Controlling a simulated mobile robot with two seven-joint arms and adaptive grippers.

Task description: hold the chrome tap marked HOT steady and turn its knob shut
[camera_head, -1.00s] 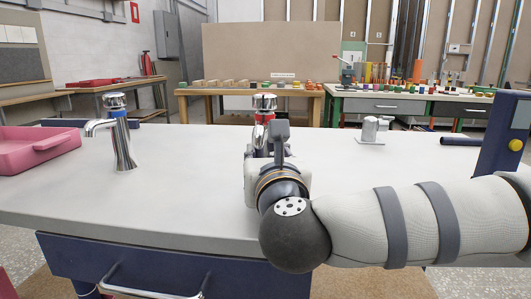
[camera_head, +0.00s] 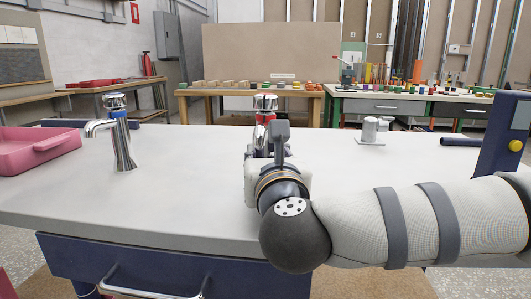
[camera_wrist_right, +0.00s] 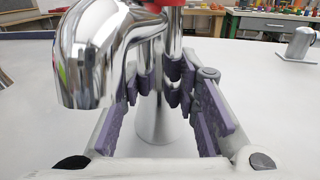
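The chrome tap with a red band (camera_head: 265,104) stands upright on the counter, mostly hidden behind my right gripper in the head view. Its knob on top is uncovered; no HOT lettering is readable. In the right wrist view its spout (camera_wrist_right: 88,58) points toward the camera at upper left, and its post (camera_wrist_right: 154,112) stands between the purple finger pads. My right gripper (camera_wrist_right: 158,85) has one finger on each side of the post, both appearing to press on it. A second chrome tap (camera_head: 121,140) with a blue band stands to the left. My left gripper is not in view.
A pink tray (camera_head: 36,150) sits at the counter's left end. A small chrome fitting (camera_head: 372,129) stands right of the red-banded tap, and a dark blue upright (camera_head: 499,135) rises at the far right. The counter (camera_head: 190,165) is clear between the taps.

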